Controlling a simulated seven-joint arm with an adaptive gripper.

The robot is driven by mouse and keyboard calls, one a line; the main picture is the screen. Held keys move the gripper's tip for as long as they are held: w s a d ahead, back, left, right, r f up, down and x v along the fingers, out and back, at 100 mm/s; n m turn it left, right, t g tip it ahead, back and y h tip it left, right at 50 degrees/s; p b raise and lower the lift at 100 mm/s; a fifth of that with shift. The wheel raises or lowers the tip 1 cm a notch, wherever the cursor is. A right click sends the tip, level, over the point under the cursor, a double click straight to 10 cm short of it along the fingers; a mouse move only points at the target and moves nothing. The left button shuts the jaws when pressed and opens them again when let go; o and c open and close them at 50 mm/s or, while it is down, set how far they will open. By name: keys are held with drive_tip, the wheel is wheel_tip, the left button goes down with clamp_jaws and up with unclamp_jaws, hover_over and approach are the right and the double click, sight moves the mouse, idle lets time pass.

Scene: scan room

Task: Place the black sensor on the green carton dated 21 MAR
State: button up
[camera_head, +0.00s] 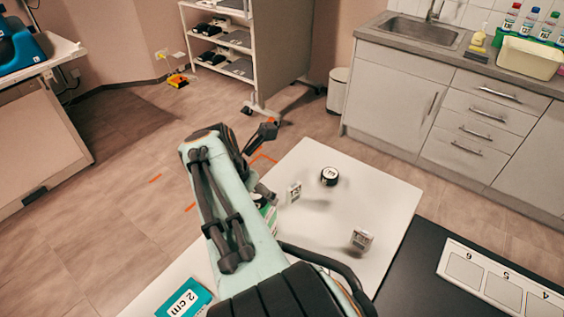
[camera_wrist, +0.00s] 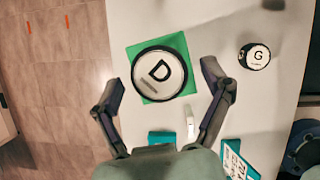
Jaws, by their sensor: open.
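In the wrist view, a round black-rimmed thing with a white top marked D (camera_wrist: 158,73) sits over a green square carton (camera_wrist: 135,50), whose corners show around it. No date is readable. My gripper (camera_wrist: 160,75) is open, its fingers apart on either side of the D disc, with gaps to both. A second black round thing marked G (camera_wrist: 254,57) stands to the right. In the head view, a black round thing with a white label (camera_head: 329,176) is on the white table. A green-edged carton (camera_head: 269,213) shows partly behind my arm, which hides most of the gripper there.
A dark surface with a numbered white board (camera_head: 510,290) is at right. The table's right part has clear room.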

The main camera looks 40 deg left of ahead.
drive_tip(key=v, duration=0.4)
drive_tip(key=shift+r, duration=0.1)
drive_tip(key=w+d+r+m+g, duration=0.1)
drive_tip(key=d+m+g, duration=0.2)
drive_tip(key=d+m, duration=1.95)
drive_tip(key=s+d+f+m+g, duration=0.1)
drive_tip(key=s+d+f+m, duration=0.3)
drive_tip(key=s+d+m, duration=0.9)
drive_tip(key=shift+d+m+g, duration=0.3)
drive_tip(key=shift+d+m, duration=0.45)
